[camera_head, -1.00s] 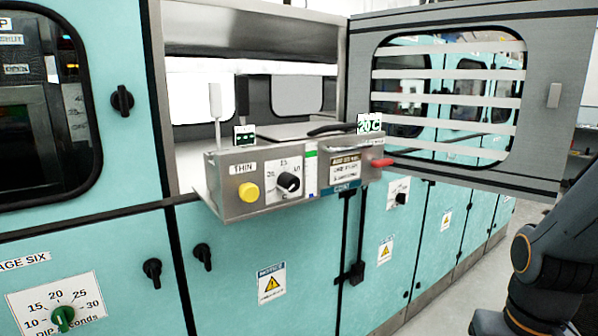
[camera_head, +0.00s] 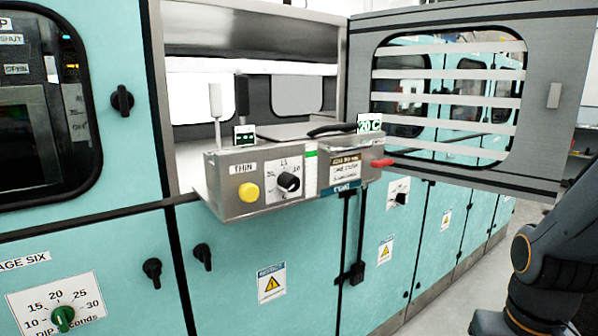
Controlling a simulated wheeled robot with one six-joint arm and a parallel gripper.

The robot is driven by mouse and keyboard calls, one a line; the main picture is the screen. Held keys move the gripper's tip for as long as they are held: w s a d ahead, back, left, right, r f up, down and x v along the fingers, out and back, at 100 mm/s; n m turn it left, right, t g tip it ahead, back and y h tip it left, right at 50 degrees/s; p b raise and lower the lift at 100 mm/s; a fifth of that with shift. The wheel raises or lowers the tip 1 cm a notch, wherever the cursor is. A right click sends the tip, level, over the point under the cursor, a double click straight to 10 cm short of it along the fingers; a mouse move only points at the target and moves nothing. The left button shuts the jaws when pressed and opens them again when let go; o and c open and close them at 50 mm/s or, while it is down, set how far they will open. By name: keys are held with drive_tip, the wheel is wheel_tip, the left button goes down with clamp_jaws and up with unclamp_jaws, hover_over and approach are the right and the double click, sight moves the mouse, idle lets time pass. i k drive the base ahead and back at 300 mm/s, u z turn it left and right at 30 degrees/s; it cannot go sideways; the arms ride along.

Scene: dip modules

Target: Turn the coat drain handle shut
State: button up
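A red handle (camera_head: 382,162), likely the coat drain handle, sticks out to the right from the right side of a steel control box. The box's right section (camera_head: 350,170) carries a printed notice and a small dark label below it that seems to read COAT. A dark pipe (camera_head: 347,235) runs down beneath that section. My gripper is out of view. Only part of my dark arm shows at the right edge, well apart from the red handle.
The box also bears a yellow button (camera_head: 248,192) and a black dial (camera_head: 289,181). A grey windowed door (camera_head: 545,150) stands open behind and right of the handle. Teal cabinets (camera_head: 225,260) line the front. Grey floor (camera_head: 465,290) shows at lower right.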

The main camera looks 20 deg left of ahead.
sight(376, 163)
drive_tip(key=k, duration=0.5)
drive_tip(key=z, duration=1.35)
drive_tip(key=i, duration=1.05)
drive_tip(key=u, duration=1.95)
